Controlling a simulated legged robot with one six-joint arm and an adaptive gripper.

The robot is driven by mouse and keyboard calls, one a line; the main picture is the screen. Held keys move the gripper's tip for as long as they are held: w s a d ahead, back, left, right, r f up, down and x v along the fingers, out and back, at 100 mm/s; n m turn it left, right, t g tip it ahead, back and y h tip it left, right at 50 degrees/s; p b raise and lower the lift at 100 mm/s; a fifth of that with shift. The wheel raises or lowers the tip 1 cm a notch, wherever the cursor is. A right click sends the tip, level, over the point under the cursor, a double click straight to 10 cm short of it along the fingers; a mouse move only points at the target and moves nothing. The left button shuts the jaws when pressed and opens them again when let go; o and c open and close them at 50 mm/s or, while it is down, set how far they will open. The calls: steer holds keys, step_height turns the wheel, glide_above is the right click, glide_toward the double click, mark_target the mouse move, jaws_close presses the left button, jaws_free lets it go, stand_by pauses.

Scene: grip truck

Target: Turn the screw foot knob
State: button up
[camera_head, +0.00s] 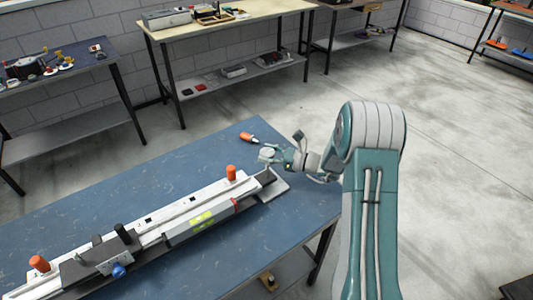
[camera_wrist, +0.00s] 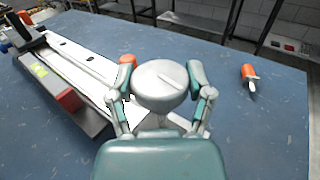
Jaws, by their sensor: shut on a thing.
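The screw foot knob (camera_wrist: 160,85) is a round light-grey disc with a line mark on top. It is at the end of a long rail fixture (camera_head: 190,222) lying on the blue workbench. The knob also shows in the head view (camera_head: 267,155), small, at the rail's far right end. My gripper (camera_wrist: 161,82) is shut on the knob, with one teal-tipped finger on each side of it. In the head view my gripper (camera_head: 280,159) reaches the knob from the right. The knob's underside is hidden.
An orange-handled screwdriver (camera_wrist: 250,76) lies on the bench (camera_wrist: 265,120) beyond the knob. Orange upright knobs (camera_head: 231,173) stand on the fixture. Other worktables stand at the back. The bench's back left is clear.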

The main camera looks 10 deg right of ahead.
steer(key=m+t+h, duration=0.4)
steer(key=t+h, duration=0.1)
steer(key=shift+m, duration=0.4)
steer(key=shift+t+h, duration=0.3)
steer(key=o, duration=1.1)
steer(key=shift+o, duration=0.2)
steer(key=shift+d, duration=0.1)
steer(key=v, duration=1.2)
